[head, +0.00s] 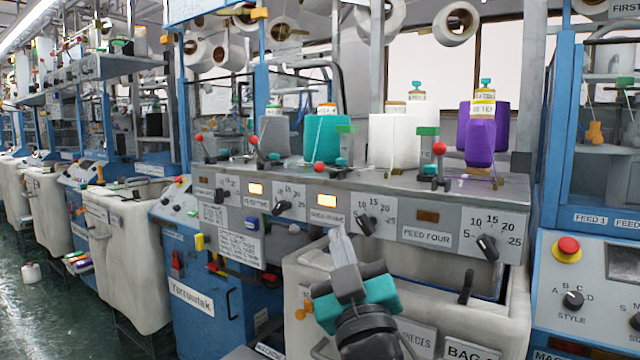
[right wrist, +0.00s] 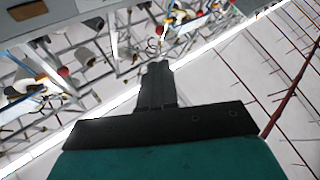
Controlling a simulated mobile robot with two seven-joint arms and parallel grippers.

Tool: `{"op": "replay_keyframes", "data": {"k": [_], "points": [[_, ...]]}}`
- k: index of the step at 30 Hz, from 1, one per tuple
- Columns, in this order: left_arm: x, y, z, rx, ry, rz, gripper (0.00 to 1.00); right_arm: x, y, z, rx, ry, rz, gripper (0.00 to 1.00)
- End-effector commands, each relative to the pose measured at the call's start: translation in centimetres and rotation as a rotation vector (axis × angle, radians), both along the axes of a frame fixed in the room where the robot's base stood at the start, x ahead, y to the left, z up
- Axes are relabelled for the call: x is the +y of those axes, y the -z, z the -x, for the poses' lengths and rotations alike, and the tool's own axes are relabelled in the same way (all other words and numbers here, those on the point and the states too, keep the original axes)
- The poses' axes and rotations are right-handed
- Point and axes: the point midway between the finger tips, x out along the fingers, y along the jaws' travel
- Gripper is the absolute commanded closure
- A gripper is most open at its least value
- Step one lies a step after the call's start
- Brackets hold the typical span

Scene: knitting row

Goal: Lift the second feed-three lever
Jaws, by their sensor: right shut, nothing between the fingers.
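A row of feed levers with red ball knobs stands on the grey shelf of the blue knitting machine in the head view. The lever with the red knob (head: 319,168) above the third panel sits low, its rod running right to a green-topped post (head: 345,148). The panel label (head: 327,217) below it is too blurred to read surely. The rightmost lever's red knob (head: 439,148), above the FEED FOUR label, stands higher. My right gripper (head: 340,236) is shut and empty, below and in front of the shelf, apart from the levers. It also shows in the right wrist view (right wrist: 157,66). My left gripper is out of view.
Thread cones stand behind the levers, including a teal one (head: 321,139), a white one (head: 394,140) and a purple one (head: 480,138). Dials (head: 367,225) line the front panel. Two lamps (head: 327,201) glow. A pale bin (head: 500,315) lies below.

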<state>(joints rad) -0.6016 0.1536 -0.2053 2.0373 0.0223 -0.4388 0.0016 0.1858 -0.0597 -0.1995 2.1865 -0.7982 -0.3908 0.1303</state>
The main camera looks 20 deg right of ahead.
Motion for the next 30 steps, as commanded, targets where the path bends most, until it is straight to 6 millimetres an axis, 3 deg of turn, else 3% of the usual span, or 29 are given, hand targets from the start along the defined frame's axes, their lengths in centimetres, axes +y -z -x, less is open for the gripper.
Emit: {"op": "replay_keyframes", "data": {"k": [8, 21, 30], "points": [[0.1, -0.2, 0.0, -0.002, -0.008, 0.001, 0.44, -0.2, -1.0, -1.6, -0.001, 0.001, 0.002, 1.0], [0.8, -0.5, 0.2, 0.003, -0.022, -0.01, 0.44, -1.1, -5.0, -8.9, 0.001, 0.001, 0.001, 1.0], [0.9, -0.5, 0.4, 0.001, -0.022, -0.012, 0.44, -1.4, -6.5, -11.9, 0.002, 0.0, 0.002, 1.0]]}}
